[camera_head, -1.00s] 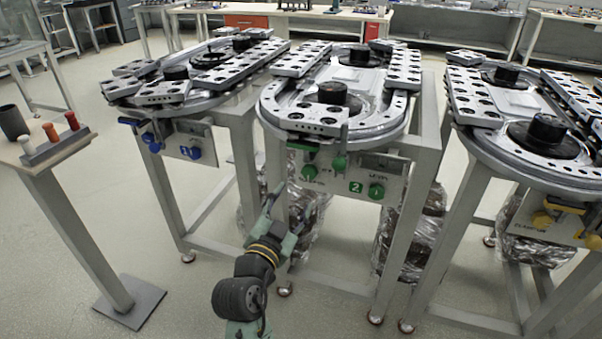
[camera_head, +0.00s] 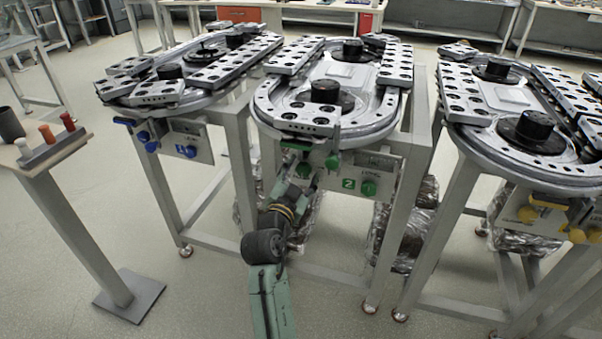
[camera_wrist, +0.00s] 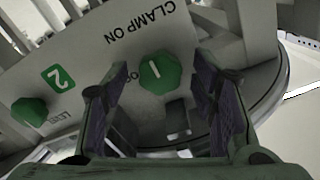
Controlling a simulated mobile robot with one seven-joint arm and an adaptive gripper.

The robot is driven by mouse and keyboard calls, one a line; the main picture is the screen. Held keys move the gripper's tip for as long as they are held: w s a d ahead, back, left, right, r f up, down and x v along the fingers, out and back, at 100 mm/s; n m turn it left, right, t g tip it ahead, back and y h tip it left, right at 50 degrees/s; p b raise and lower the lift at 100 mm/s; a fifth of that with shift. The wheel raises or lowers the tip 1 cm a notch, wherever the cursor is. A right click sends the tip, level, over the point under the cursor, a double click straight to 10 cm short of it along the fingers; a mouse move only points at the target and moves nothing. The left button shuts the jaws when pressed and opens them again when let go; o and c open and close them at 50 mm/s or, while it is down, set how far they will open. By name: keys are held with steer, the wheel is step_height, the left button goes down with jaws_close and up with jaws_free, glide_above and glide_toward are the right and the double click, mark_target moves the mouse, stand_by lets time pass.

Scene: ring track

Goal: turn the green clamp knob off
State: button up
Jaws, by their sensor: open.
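The green clamp knob (camera_wrist: 160,70) is on a light panel lettered "CLAMP ON", which appears upside down in the wrist view. Its white line runs nearly upright, slightly tilted, in that view. My gripper (camera_wrist: 161,66) is open, with one finger on each side of the knob and visible gaps to it. I cannot tell how far the fingertips are from the panel.
A second green knob, the level knob (camera_wrist: 30,110), is beside the green "2" plate (camera_wrist: 57,78). The blue-knob station (camera_head: 190,147) stands left, the yellow-knob one (camera_head: 545,215) right. Table legs flank my arm.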

steer(key=c, duration=1.1)
steer(key=shift+c, duration=0.2)
steer(key=shift+n, duration=0.4)
steer(key=n, duration=0.3)
steer(key=shift+n+p, duration=0.35)
steer(key=shift+n, duration=0.05)
steer(key=n+p, duration=0.1)
steer(key=n, duration=0.3)
steer(key=shift+r+n, duration=0.1)
steer(key=shift+n, duration=0.2)
steer(key=n+p, duration=0.2)
steer(key=n, duration=0.2)
steer(key=shift+p, duration=0.35)
steer(key=n+p, duration=0.2)
steer(key=n, duration=0.2)
steer(key=shift+n, duration=0.4)
